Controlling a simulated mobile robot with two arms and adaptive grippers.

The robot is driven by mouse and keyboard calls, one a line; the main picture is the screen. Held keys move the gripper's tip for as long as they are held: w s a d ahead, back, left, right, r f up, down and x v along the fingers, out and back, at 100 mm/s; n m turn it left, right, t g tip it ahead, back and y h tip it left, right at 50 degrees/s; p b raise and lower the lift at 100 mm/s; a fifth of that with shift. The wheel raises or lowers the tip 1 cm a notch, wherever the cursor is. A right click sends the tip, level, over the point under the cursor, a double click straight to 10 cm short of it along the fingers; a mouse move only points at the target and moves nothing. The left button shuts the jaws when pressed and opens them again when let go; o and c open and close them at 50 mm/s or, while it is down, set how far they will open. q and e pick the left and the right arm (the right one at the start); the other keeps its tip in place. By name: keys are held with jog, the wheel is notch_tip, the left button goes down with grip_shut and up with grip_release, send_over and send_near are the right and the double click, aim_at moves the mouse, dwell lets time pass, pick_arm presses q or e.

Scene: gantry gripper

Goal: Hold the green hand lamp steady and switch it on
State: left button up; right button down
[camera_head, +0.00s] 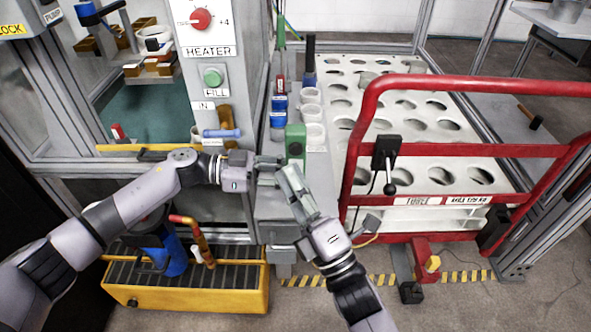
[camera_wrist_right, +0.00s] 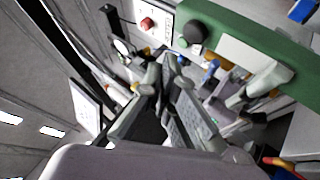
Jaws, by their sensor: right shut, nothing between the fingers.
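The green hand lamp (camera_head: 295,141) stands upright at the front end of the grey ledge. In the right wrist view its green body (camera_wrist_right: 284,70) runs across the upper right, with a dark round knob (camera_wrist_right: 193,32) and a pale panel. My left gripper (camera_head: 272,161) reaches in from the left at the lamp's lower end; whether its fingers grip the lamp is unclear. My right gripper (camera_head: 284,172) is shut and empty just in front of the lamp. Its fingertips (camera_wrist_right: 163,70) are below the knob in the wrist view, apparently apart from it.
White cups (camera_head: 312,112) and blue-topped items (camera_head: 279,104) stand behind the lamp on the ledge. A red-railed rack (camera_head: 455,83) with a holed white top is close on the right. The heater panel (camera_head: 207,50) rises on the left. A yellow tray (camera_head: 185,299) lies below.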

jog(key=shift+w, duration=1.4)
jog(key=shift+w, duration=0.1)
dwell(0.3)
jog(key=shift+w, duration=0.3)
dwell(0.3)
jog(key=shift+s, duration=0.45)
jog(key=shift+s, duration=0.1)
jog(key=s, duration=0.5)
jog(key=shift+s, duration=0.4)
